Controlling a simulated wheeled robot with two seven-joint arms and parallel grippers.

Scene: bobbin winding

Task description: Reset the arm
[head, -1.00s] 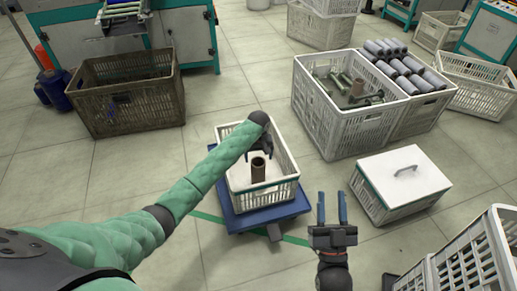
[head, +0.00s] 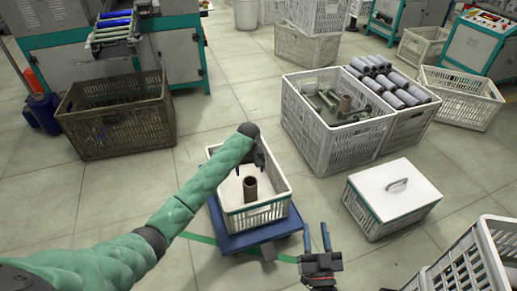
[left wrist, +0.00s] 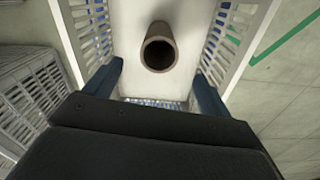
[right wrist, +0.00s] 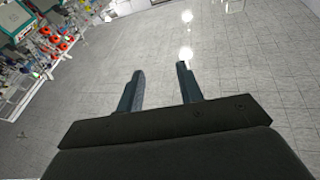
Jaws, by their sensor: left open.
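My left arm (head: 185,205) reaches in from the left of the head view. My left gripper (head: 250,168) is over the white crate with its fingers spread, apart from the brown tube (head: 250,189). That tube stands upright inside the white crate (head: 265,213), and it also shows ahead of the open fingers in the left wrist view (left wrist: 160,50). My right gripper (head: 316,238) is at the lower middle, fingers up and parted, with nothing between them. In the right wrist view the right gripper (right wrist: 160,88) is open over bare floor.
The white crate stands on a blue platform (head: 235,242). A lidded crate (head: 385,215) is to the right. Larger crates (head: 340,150) with tubes and bobbins stand behind. A brown crate (head: 120,130) is at the left. An open crate (head: 470,260) is at lower right.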

